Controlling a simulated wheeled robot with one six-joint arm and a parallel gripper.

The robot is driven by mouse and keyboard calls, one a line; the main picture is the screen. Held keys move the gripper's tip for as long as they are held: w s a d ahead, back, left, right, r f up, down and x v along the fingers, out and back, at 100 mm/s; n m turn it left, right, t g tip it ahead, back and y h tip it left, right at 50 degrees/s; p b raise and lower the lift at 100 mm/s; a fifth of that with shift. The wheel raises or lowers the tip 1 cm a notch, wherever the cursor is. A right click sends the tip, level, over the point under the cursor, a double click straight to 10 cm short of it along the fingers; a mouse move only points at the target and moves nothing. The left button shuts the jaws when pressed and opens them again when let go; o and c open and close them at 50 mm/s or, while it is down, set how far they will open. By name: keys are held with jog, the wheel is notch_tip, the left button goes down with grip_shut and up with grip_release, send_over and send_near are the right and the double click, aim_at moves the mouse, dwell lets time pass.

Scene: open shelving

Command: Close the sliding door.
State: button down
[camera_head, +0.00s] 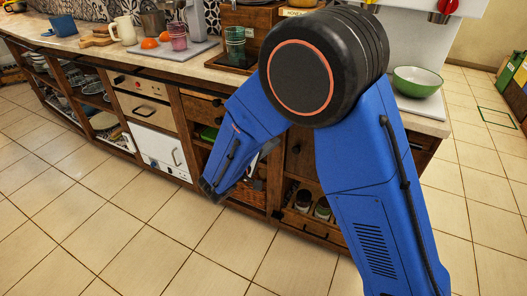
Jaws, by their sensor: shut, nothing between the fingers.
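Below the counter, a brown wooden panel (299,152) shows between my forearm and upper arm; it may be the sliding door, but I cannot tell for sure. My arm covers much of that part of the cabinet. Beside it, left of the panel, is an open bay with a wicker basket (246,194) low down. My gripper (265,154) is mostly hidden behind my blue forearm. Only a small grey and dark part of it shows, in front of the open bay. It is shut and holds nothing. Whether it touches the panel is hidden.
The counter (190,68) holds cups, oranges, a tray and a green bowl (417,80). A white oven-like front (158,149) and open shelves with dishes (92,87) lie left. Jars (303,200) stand low by the panel. The tiled floor (110,220) in front is clear.

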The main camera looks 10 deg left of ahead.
aim_at(293, 143)
jog(key=shift+s+d+f, duration=0.15)
jog(key=shift+d+f, duration=0.05)
jog(key=shift+d, duration=0.45)
jog(key=shift+s+d+f, duration=0.15)
jog(key=shift+s+d, duration=0.05)
jog(key=shift+d, duration=0.45)
jog(key=shift+s+d+f, duration=0.15)
jog(key=shift+d+f, duration=0.05)
jog(key=shift+d, duration=0.45)
jog(key=shift+d, duration=0.1)
